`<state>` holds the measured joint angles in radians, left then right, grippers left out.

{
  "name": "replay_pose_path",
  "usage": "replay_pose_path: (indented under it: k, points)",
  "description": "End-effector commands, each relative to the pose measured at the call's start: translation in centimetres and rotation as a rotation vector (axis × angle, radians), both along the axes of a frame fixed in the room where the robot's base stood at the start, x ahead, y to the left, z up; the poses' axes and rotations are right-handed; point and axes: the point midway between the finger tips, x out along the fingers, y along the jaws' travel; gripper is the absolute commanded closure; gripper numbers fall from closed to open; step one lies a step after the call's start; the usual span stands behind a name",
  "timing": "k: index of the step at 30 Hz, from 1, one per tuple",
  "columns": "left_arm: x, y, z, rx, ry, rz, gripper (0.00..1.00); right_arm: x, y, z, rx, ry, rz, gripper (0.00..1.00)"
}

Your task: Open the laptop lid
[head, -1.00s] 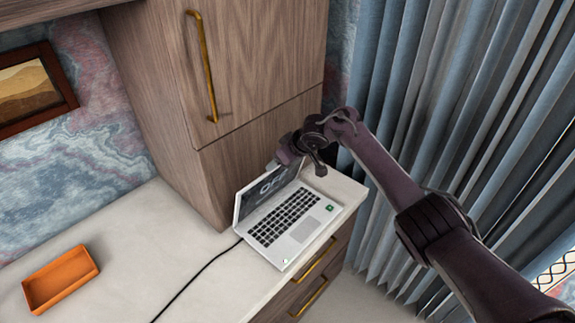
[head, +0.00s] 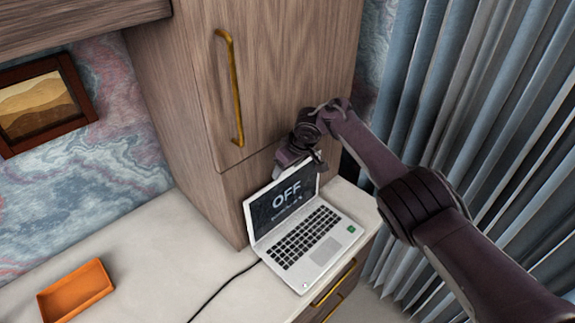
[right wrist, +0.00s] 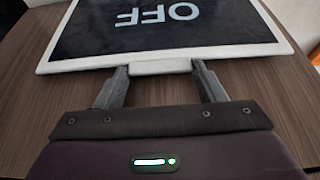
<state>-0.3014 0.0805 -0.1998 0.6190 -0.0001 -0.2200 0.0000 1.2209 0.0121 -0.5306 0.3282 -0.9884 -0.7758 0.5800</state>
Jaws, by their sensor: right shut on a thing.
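The laptop stands open on the desk in the head view, with its keyboard base (head: 312,245) flat and its lid (head: 285,205) raised to about upright. The dark screen reads "OFF". My right gripper (head: 287,168) is at the lid's top edge. In the right wrist view, the fingers of my right gripper (right wrist: 160,68) are on both sides of a white tab on the edge of the lid (right wrist: 160,28) and are shut on it. The tab is mostly hidden by the gripper in the head view. My left gripper is not in view.
An orange tray (head: 76,290) lies on the pale desk top (head: 150,262) at the left. A black cable (head: 222,287) runs from the laptop. A wooden cabinet (head: 275,75) with a brass handle stands close behind the lid. Blue curtains (head: 450,80) hang at the right.

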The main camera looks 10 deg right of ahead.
Motion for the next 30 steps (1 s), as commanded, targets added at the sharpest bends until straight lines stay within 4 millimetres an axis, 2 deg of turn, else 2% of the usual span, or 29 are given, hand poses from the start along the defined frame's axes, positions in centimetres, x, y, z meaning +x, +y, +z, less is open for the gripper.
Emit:
replay_pose_path:
  k: [3, 4, 9, 20, 26, 30]
  points:
    - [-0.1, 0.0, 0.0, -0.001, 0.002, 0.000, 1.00, -0.1, 0.0, -0.1, -0.001, 0.003, 0.000, 0.78]
    - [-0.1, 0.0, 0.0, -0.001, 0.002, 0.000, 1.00, -0.1, -0.1, -0.1, -0.001, 0.003, 0.000, 0.34]
    - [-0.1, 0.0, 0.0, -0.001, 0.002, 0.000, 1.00, -0.1, -0.1, -0.1, -0.002, 0.004, 0.000, 0.15]
    - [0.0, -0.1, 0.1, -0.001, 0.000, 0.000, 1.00, -0.2, -0.2, 0.4, -0.001, 0.003, 0.000, 0.15]
    - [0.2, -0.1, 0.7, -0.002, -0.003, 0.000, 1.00, -0.9, -0.9, 2.6, -0.003, 0.000, 0.001, 0.15]
    - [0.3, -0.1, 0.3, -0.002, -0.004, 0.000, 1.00, -1.6, -1.4, 4.7, -0.002, -0.001, 0.000, 0.15]
